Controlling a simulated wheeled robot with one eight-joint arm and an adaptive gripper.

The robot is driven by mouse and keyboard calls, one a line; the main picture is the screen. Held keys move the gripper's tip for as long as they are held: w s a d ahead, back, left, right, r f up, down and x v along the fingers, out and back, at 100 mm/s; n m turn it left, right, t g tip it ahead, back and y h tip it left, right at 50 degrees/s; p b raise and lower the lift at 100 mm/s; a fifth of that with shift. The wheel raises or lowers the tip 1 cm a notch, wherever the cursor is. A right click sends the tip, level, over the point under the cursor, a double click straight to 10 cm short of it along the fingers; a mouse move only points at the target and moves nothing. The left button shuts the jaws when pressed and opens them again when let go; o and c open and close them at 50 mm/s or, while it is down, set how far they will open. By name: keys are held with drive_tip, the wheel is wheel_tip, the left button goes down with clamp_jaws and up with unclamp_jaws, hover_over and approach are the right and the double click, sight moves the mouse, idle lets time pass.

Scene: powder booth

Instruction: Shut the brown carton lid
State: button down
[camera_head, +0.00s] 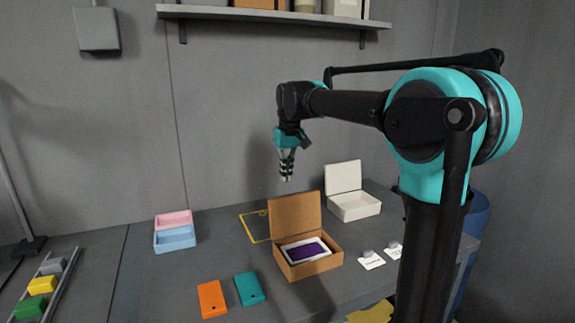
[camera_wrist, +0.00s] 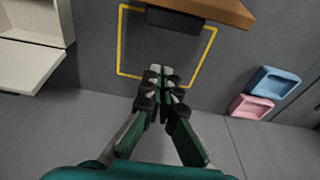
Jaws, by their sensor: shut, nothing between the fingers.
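The brown carton (camera_head: 310,262) stands on the table in the head view, with its lid (camera_head: 295,213) raised upright at the back. A white-framed item with a purple face (camera_head: 306,250) lies inside it. In the wrist view the brown lid (camera_wrist: 225,10) shows at the top edge, and the carton's inside is out of view. My gripper (camera_head: 286,178) is shut and empty, in the air above and behind the carton's lid. Its closed fingers also show in the wrist view (camera_wrist: 161,72), apart from the lid.
A white box (camera_head: 354,207) with its lid open stands behind right; it also shows in the wrist view (camera_wrist: 30,68). A yellow outline (camera_head: 247,229) marks the table. Pink (camera_head: 174,219) and blue (camera_head: 175,240) trays sit left. Orange (camera_head: 211,299) and teal (camera_head: 249,288) blocks lie in front.

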drive_tip(key=shift+s+d+f, duration=0.35)
drive_tip(key=shift+s+f, duration=0.45)
drive_tip(key=shift+f, duration=0.1)
drive_tip(key=shift+s+d+f, duration=0.3)
drive_tip(key=shift+s+f, duration=0.45)
drive_tip(key=shift+f, duration=0.1)
